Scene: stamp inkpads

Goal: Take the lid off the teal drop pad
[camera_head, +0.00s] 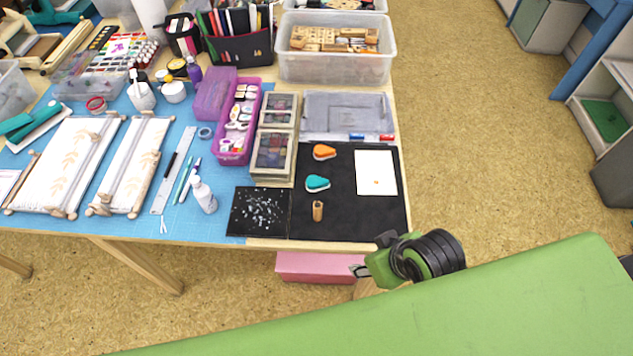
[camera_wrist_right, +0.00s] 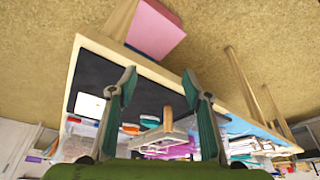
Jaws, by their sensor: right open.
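The teal drop pad (camera_head: 318,183) lies on the black mat (camera_head: 342,225) near the table's front, with a teal top showing. It also shows small in the wrist view (camera_wrist_right: 149,121). My right gripper (camera_head: 357,269) hangs off the table's front edge, to the right of and nearer than the pad, and apart from it. In the wrist view its two fingers are spread and nothing is between them (camera_wrist_right: 158,76). My left gripper is not in view.
An orange drop pad (camera_head: 324,152) lies behind the teal one, and a wooden stamp (camera_head: 318,210) stands in front. A white card (camera_head: 376,172) lies to the right. A dark tray of clear pieces (camera_head: 245,226) is left. A pink box (camera_head: 305,267) sits below the table edge.

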